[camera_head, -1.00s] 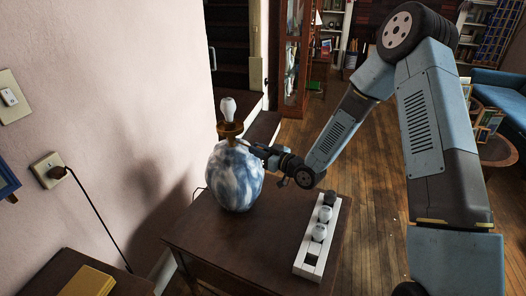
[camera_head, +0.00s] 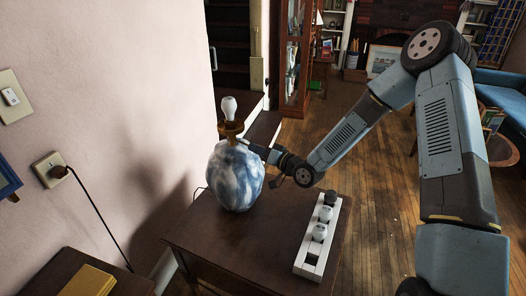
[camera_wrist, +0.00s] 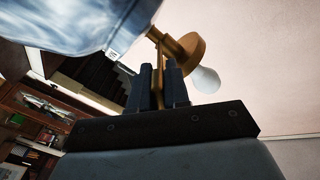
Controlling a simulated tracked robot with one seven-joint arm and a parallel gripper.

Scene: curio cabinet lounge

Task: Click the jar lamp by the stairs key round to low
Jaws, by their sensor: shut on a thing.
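The jar lamp (camera_head: 236,178) has a round blue-and-white mottled body, a brass-coloured cap (camera_head: 231,130) and a bare white bulb (camera_head: 229,108). It stands upright on the dark table near the wall. In the wrist view its body fills the upper left, and the bulb (camera_wrist: 204,80) hangs below the tilted brass cap (camera_wrist: 186,49). My gripper (camera_wrist: 159,76) is shut on the thin brass key (camera_wrist: 158,60) beside the cap. In the head view my gripper reaches the lamp's neck from the right, and its fingertips are mostly hidden behind the jar. The key's setting cannot be read.
A white tray (camera_head: 311,258) with several bulbs stands at the table's right side. A wall outlet (camera_head: 48,169) with a cord and a switch (camera_head: 10,97) are at left. The stairs (camera_head: 229,57) are behind the lamp.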

